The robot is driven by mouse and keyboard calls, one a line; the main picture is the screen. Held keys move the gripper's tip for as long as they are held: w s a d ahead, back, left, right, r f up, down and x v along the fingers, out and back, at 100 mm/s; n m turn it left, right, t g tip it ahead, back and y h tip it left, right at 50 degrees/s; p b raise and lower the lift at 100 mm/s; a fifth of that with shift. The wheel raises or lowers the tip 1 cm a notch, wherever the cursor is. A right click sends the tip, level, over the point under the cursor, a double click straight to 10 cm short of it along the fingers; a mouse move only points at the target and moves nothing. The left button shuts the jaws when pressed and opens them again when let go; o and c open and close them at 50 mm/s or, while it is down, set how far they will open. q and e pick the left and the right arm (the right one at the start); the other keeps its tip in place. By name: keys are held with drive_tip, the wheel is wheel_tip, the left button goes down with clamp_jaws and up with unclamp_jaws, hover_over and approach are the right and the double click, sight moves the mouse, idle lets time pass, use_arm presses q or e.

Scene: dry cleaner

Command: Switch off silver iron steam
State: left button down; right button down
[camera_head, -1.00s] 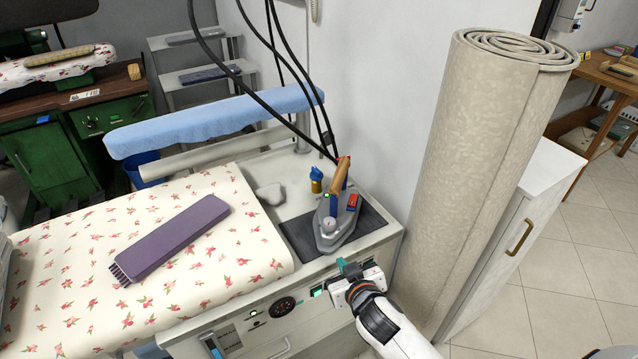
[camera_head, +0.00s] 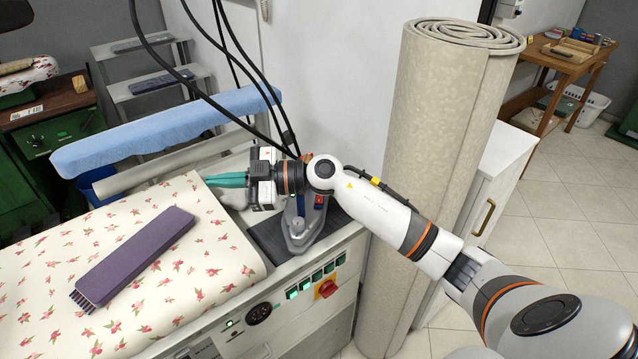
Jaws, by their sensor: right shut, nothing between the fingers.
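The silver iron (camera_head: 299,232) stands on a dark mat (camera_head: 268,240) at the right end of the ironing table; my right arm covers its upper part and handle. The front panel (camera_head: 290,315) below it has a row of several green switches (camera_head: 315,278), a red rotary knob (camera_head: 327,289) and a round black dial (camera_head: 259,313). My right gripper (camera_head: 212,180) is shut and empty, its teal fingers pointing left above the table, behind and left of the iron. It is apart from the switches. My left gripper is not in view.
A purple-backed brush (camera_head: 135,255) lies on the floral ironing cover (camera_head: 60,260). A blue padded sleeve board (camera_head: 165,132) runs behind. Black hoses (camera_head: 240,70) hang down behind the iron. A tall rolled carpet (camera_head: 440,140) stands close to the right of the table.

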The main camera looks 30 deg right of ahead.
drive_tip(key=w+d+f+g+h, duration=0.2)
drive_tip(key=d+g+h, duration=0.1)
drive_tip(key=d, duration=0.1)
drive_tip(key=r+m+g+h, duration=0.2)
drive_tip(key=m+g+h, duration=0.1)
drive_tip(key=m+h, duration=0.55)
hover_over(320, 197)
drive_tip(key=s+d, duration=0.2)
drive_tip(key=d, duration=0.1)
drive_tip(key=n+h, duration=0.1)
drive_tip(key=shift+a+n, duration=0.25)
drive_tip(key=shift+f, duration=0.1)
drive_tip(key=x, duration=0.4)
drive_tip(key=p+x, duration=0.1)
drive_tip(key=x, duration=0.3)
drive_tip(key=d+p+x, duration=0.1)
drive_tip(key=x, duration=0.4)
drive_tip(key=shift+s+f, duration=0.25)
drive_tip(key=shift+s, duration=0.1)
drive_tip(key=shift+f, duration=0.35)
